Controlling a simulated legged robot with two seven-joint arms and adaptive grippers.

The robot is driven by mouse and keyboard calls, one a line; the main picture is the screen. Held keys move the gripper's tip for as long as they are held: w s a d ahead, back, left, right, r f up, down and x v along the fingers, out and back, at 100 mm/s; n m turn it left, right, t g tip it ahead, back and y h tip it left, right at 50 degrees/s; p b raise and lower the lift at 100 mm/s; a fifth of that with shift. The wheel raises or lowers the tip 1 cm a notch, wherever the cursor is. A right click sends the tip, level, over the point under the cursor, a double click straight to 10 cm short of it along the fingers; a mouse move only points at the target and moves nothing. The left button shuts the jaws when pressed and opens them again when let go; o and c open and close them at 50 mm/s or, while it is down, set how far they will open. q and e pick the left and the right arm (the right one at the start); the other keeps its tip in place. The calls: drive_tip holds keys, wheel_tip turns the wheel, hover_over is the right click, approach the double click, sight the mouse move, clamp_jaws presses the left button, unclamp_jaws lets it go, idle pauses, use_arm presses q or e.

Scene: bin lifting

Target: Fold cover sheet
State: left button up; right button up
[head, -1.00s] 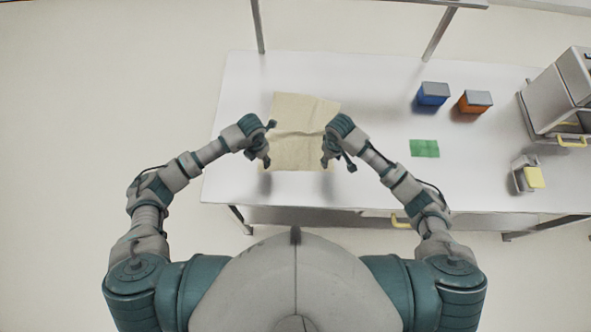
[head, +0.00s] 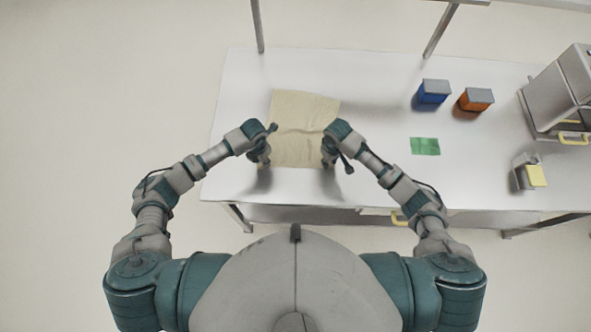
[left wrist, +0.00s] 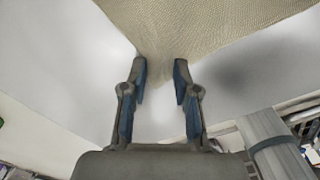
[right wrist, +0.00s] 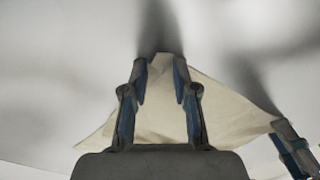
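The cover sheet (head: 305,108) is a beige cloth on the left part of the table, with a crease across its middle. My left gripper (head: 264,163) is at its near left corner and my right gripper (head: 327,163) at its near right corner. In the left wrist view the sheet (left wrist: 200,25) narrows to a point between the fingertips (left wrist: 161,70). In the right wrist view the sheet (right wrist: 165,115) likewise rises to a peak between the fingertips (right wrist: 160,65).
A green square (head: 425,146) lies right of the sheet. Behind it stand a blue box (head: 433,93) and an orange box (head: 475,100) with grey lids. Grey equipment with yellow handles (head: 562,95) is at the far right. The table (head: 375,120) is clear between sheet and boxes.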

use_arm(q)
drive_tip(key=shift+f, duration=0.15)
clamp_jaws()
use_arm(e)
drive_tip(key=shift+d+f, duration=0.15)
drive_tip(key=shift+d, duration=0.05)
clamp_jaws()
use_arm(q)
drive_tip(key=shift+a, duration=0.1)
drive_tip(key=shift+s+a+f, duration=0.1)
use_arm(e)
drive_tip(key=shift+s, duration=0.1)
